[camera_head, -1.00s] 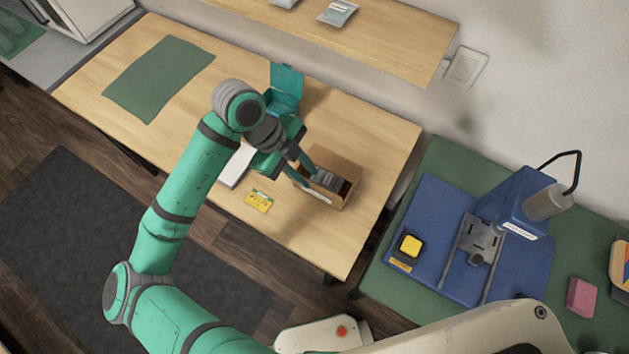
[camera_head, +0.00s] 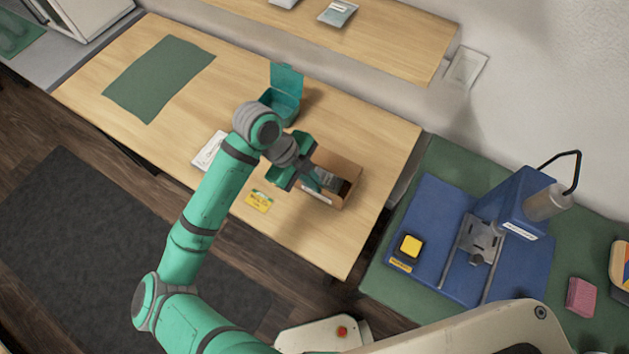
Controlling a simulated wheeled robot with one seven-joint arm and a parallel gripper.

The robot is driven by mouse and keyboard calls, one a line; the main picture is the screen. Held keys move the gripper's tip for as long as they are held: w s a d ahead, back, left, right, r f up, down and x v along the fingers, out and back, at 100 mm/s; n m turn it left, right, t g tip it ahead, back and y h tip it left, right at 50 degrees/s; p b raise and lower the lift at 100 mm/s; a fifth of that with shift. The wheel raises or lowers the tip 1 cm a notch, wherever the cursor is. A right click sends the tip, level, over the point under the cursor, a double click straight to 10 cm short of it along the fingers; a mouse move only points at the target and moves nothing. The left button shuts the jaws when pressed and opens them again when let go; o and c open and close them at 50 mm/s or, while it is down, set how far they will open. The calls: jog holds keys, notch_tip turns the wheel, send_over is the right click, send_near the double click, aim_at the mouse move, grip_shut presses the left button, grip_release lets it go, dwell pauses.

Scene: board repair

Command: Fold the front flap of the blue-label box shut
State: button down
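An open brown cardboard box (camera_head: 343,168) stands near the right end of the wooden table. A pale label strip (camera_head: 318,197) shows on its front side; its blue colour is too small to make out. A dark grey item (camera_head: 327,179) lies inside the box. My gripper (camera_head: 311,182) is at the box's left side, with its fingers over or against the left and front rim. I cannot tell whether it touches the box, or how far apart the fingers are. The front flap cannot be made out clearly; my gripper partly hides that area.
A yellow card (camera_head: 258,201) and a white sheet (camera_head: 209,151) lie left of the box. An open teal box (camera_head: 283,105) stands behind my gripper. A green mat (camera_head: 160,77) lies farther left. A blue press (camera_head: 515,210) stands on the right bench.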

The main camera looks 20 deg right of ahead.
jog(key=shift+w+d+y, duration=0.1)
jog(key=shift+y, duration=0.2)
jog(key=w+d+g+y, duration=0.1)
jog(key=g+y, duration=0.1)
jog(key=w+d+f+n+g+y, duration=0.1)
jog(key=g+y, duration=0.1)
jog(key=g, duration=0.1)
jog(key=w+d+n+g+y, duration=0.1)
jog(key=g+y, duration=0.1)
jog(key=g, duration=0.1)
jog(key=shift+w+d+f+y, duration=0.15)
jog(key=shift+w+f+y, duration=0.1)
jog(key=shift+y, duration=0.15)
jog(key=shift+s+d+f+n+g, duration=0.1)
jog(key=shift+n+g, duration=0.2)
jog(key=shift+g, duration=0.1)
jog(key=shift+y, duration=0.3)
jog(key=c, duration=2)
grip_release()
